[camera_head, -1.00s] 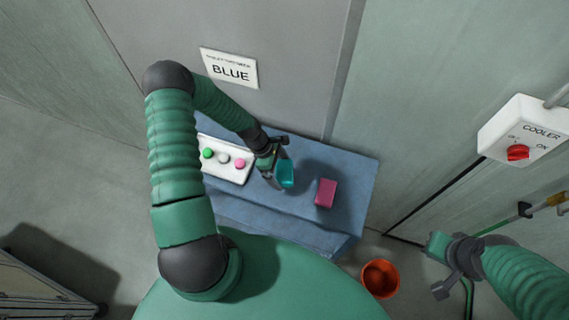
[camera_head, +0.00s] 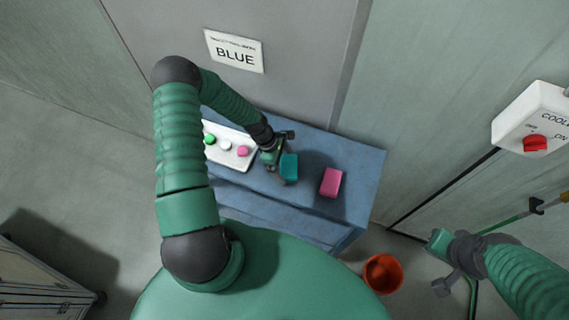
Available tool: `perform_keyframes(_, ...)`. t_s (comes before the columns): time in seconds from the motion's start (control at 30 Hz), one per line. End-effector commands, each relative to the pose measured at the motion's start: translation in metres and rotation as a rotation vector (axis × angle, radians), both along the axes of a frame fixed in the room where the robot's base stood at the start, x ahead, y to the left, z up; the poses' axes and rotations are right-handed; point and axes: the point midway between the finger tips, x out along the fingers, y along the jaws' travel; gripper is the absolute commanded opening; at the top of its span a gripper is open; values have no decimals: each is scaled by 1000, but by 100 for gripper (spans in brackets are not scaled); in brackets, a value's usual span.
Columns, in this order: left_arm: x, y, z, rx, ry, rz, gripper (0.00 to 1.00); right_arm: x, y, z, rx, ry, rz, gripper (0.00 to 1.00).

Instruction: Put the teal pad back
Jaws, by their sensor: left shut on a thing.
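The teal pad (camera_head: 289,167) is a small block over the blue bench top, left of the pink pad. My left gripper (camera_head: 281,162) is shut on the teal pad. Whether the pad touches the bench I cannot tell. The pink pad (camera_head: 331,182) lies on the bench to the right, apart from the gripper.
The blue bench (camera_head: 358,167) stands against the wall. A white panel (camera_head: 236,135) with green, white and pink buttons lies on its left. A "BLUE" sign (camera_head: 235,52) hangs above. A cooler switch box (camera_head: 535,125) is at right; an orange bucket (camera_head: 382,273) stands on the floor.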

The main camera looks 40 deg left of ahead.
Motion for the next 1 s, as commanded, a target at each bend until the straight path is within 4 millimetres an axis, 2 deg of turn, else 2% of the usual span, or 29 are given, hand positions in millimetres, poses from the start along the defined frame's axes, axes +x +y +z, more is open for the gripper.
perform_keyframes(0.1, 0, 0, -4, 0, 0, -1, 54, 0, 0, -3, 0, 0, 0, 0)
perform_keyframes(0.13, 0, 0, -2, 0, 0, -1, 100, 0, 0, -2, 0, 0, 0, 0)
perform_keyframes(0.57, -1, 0, 1, 0, -1, 0, 100, 0, 0, 1, 0, 0, 0, 0)
perform_keyframes(1.0, -1, 0, 71, 1, -1, -1, 100, 0, 0, 59, 0, 0, 0, 0)
